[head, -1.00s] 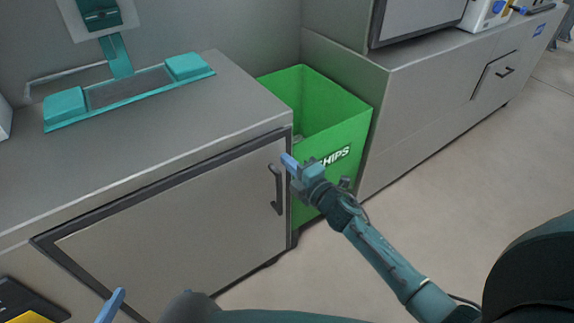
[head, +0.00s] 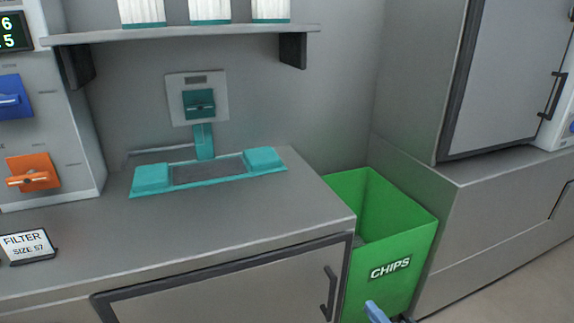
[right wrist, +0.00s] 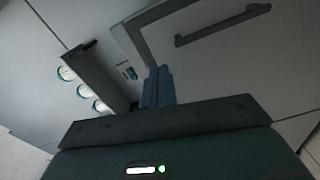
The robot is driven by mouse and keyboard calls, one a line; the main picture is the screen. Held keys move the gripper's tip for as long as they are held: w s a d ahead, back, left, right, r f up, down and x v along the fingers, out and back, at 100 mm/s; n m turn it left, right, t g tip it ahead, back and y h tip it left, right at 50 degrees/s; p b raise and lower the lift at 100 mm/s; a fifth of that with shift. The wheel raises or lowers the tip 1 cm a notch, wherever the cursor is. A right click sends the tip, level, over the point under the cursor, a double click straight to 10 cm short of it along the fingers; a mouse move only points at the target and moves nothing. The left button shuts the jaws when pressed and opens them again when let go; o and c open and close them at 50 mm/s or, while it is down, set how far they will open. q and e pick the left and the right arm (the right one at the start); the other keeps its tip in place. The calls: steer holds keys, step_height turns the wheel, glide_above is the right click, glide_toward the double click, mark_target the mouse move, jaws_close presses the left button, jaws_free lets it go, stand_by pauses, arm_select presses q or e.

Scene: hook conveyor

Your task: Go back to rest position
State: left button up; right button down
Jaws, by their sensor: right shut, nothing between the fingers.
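My right gripper (head: 374,311) shows only as a blue fingertip at the bottom edge of the head view, in front of the green CHIPS bin (head: 385,285). In the right wrist view its two blue fingers (right wrist: 158,86) are together, shut with nothing between them. The wrist view shows a cabinet door handle (right wrist: 222,24) beyond the fingers, apart from them. My left gripper is out of view.
A grey counter (head: 240,225) holds a teal fixture (head: 210,172) and a FILTER sign (head: 28,246). A shelf (head: 180,34) with white containers hangs above. A control panel with blue and orange switches stands left. A cabinet (head: 500,195) stands right of the bin.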

steer(key=s+a+r+m+g+h, duration=0.1)
steer(key=s+a+r+m, duration=0.15)
steer(key=s+m, duration=0.55)
steer(key=s+a+r+m+g, duration=0.2)
steer(key=s+a+m, duration=0.1)
steer(key=s+m, duration=0.55)
arm_select(q)
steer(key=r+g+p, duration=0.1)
steer(key=p, duration=0.5)
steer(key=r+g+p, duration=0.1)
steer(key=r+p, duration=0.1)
steer(key=p, duration=0.4)
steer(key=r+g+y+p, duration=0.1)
steer(key=p, duration=0.6)
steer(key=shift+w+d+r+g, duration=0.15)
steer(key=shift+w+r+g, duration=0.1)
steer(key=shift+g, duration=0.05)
arm_select(e)
steer(key=r+g, duration=0.1)
steer(key=w+r+g, duration=0.1)
steer(key=r, duration=0.1)
steer(key=r+g+h, duration=0.1)
steer(key=r, duration=0.1)
steer(key=shift+w+a, duration=0.15)
steer(key=shift+a, duration=0.2)
